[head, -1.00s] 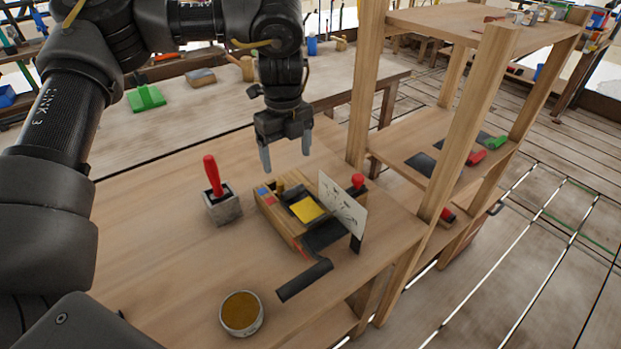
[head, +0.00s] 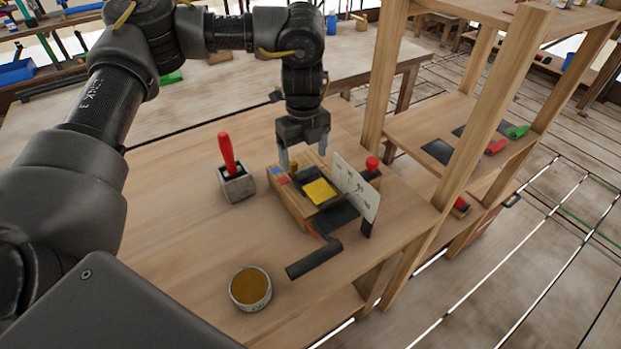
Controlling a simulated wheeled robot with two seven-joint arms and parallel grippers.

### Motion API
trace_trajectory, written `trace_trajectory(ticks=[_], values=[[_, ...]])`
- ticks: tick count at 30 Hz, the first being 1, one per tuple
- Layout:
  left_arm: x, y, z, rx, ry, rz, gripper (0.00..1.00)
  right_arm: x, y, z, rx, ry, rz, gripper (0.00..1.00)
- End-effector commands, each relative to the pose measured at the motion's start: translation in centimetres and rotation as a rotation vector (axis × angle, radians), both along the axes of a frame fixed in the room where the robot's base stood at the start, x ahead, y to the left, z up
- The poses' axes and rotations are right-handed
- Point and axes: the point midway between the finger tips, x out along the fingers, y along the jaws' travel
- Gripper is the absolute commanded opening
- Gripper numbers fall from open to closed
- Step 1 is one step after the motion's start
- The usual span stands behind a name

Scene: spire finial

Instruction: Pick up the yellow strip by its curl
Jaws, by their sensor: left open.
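A flat yellow piece (head: 321,191), which seems to be the yellow strip, lies in a dark recess on top of a wooden box (head: 289,205) on the workbench. I cannot make out a curl on it. My left gripper (head: 304,160) is open, fingers pointing down, over the back part of the box. In the picture it is just behind the yellow piece. Its fingertips overlap the box's back edge and a small brass-coloured knob (head: 294,166); I cannot tell whether they touch. My right gripper is out of view.
A white card with drawings (head: 356,188) stands upright at the box's right side, near a red knob (head: 373,163). A red-handled tool stands in a grey block (head: 236,184) to the left. A black cylinder (head: 314,259) and a round tin (head: 250,288) are in front. Wooden shelf posts rise right.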

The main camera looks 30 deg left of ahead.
Motion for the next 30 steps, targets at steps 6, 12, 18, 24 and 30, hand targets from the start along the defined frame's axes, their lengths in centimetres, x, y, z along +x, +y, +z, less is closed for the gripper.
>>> trace_trajectory(ticks=[6, 12, 18, 24, 30], values=[[0.1, 0.0, -3.3, -0.001, 0.004, 0.0, 0.8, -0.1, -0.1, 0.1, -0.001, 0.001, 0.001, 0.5], [0.2, 0.0, -4.0, -0.001, 0.001, 0.0, 0.8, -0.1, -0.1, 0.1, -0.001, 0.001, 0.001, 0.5], [0.1, 0.1, -4.0, 0.0, 0.0, 0.001, 0.72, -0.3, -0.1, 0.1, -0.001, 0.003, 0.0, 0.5], [0.1, 0.1, -3.9, 0.001, 0.001, 0.001, 0.46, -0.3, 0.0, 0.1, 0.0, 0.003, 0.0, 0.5], [0.2, 0.0, -3.9, -0.001, 0.001, 0.001, 0.25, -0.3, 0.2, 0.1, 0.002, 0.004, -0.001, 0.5]])
